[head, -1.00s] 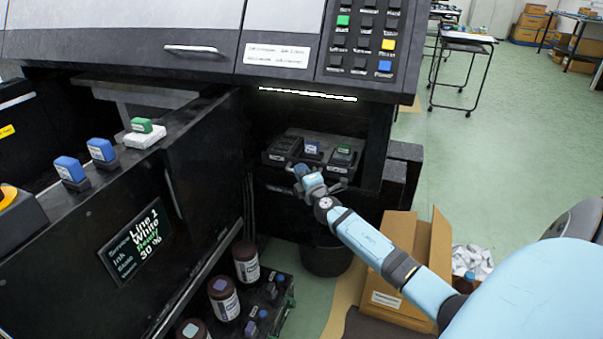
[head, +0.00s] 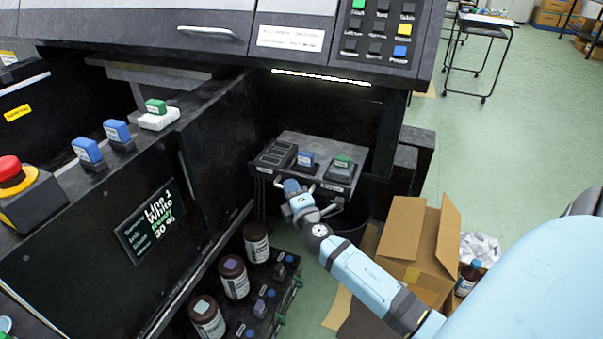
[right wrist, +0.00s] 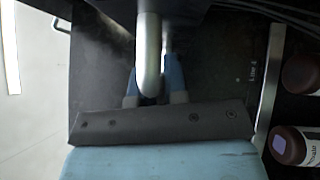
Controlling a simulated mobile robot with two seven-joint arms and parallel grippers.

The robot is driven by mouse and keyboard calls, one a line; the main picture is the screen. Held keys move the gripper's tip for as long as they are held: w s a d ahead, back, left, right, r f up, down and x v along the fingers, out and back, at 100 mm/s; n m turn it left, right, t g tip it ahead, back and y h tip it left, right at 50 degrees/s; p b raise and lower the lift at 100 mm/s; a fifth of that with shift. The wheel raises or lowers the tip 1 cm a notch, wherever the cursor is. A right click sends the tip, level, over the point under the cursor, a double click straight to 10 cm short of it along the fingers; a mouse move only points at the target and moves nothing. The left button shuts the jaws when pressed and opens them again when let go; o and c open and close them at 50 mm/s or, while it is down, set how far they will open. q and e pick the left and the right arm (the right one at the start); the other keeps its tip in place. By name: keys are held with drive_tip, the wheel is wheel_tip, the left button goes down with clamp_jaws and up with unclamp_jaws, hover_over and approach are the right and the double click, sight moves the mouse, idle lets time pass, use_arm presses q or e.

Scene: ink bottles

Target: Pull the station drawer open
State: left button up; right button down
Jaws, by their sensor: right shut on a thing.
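In the right wrist view the pale handle bar (right wrist: 149,50) passes between the two blue fingers (right wrist: 152,80). My left gripper is not in either view.
An open cardboard box (head: 413,245) stands on the floor right of my right arm. Brown bottles (head: 233,277) stand on a low rack at lower left. A dark bin (head: 345,222) is under the drawer.

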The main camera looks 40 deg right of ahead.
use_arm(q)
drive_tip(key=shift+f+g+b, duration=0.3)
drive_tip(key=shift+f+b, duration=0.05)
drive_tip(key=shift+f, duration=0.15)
use_arm(e)
drive_tip(key=s+a, duration=0.3)
drive_tip(key=a, duration=0.4)
drive_tip(key=shift+s, duration=0.3)
drive_tip(key=c, duration=1.4)
unclamp_jaws()
drive_tip(key=shift+c, duration=0.2)
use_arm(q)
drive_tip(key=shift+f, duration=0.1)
use_arm(e)
drive_tip(key=shift+f, duration=0.1)
